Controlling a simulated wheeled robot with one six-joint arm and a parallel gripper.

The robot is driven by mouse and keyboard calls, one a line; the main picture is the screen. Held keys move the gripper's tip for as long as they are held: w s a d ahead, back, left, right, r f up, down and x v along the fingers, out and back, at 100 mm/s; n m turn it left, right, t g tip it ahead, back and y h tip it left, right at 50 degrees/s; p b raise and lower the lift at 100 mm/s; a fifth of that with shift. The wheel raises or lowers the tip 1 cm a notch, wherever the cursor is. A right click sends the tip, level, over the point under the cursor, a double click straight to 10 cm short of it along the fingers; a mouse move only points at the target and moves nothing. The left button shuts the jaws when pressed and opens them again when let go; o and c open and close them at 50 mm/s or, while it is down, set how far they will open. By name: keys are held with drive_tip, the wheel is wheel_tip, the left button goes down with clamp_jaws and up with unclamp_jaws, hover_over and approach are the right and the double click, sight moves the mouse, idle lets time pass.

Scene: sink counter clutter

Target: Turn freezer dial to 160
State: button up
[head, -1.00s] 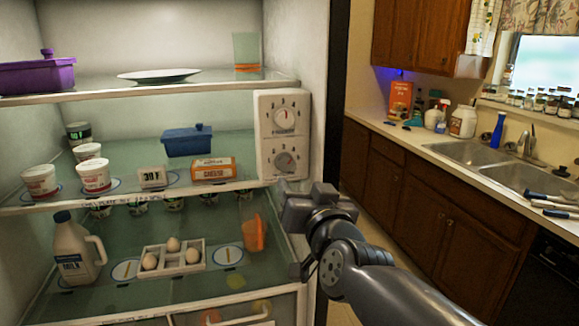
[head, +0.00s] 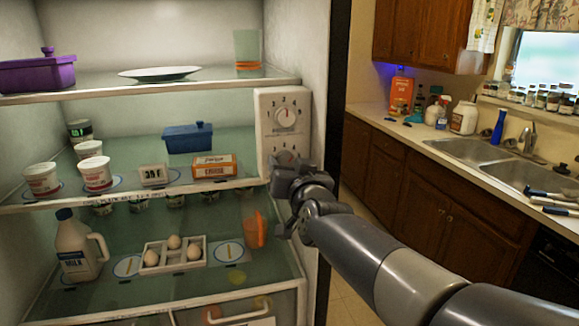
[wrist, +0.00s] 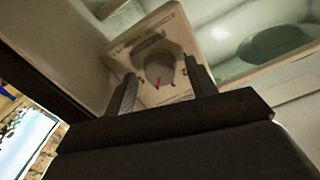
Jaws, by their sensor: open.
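A white control panel (head: 261,125) with two dials is mounted on the right inner wall of the fridge. The upper dial (head: 282,115) is in plain view. The lower dial (head: 282,158) shows only its top edge; my gripper (head: 287,172) hides the rest. In the wrist view, a grey round dial (wrist: 153,67) with a red pointer lies between the two open fingers of my gripper (wrist: 162,78). The fingers are on either side of it; I cannot tell whether they touch it. The scale marks are too blurred to read.
A sink counter is at right.

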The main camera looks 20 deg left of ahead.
drive_tip(key=shift+c, duration=0.3)
drive_tip(key=c, duration=0.9)
drive_tip(key=shift+m+b, duration=0.8)
drive_tip(key=shift+m, duration=0.2)
drive_tip(key=o, duration=1)
drive_tip(key=shift+c, duration=0.2)
drive_tip(key=v, duration=1.1)
drive_tip(key=shift+w+f, duration=0.1)
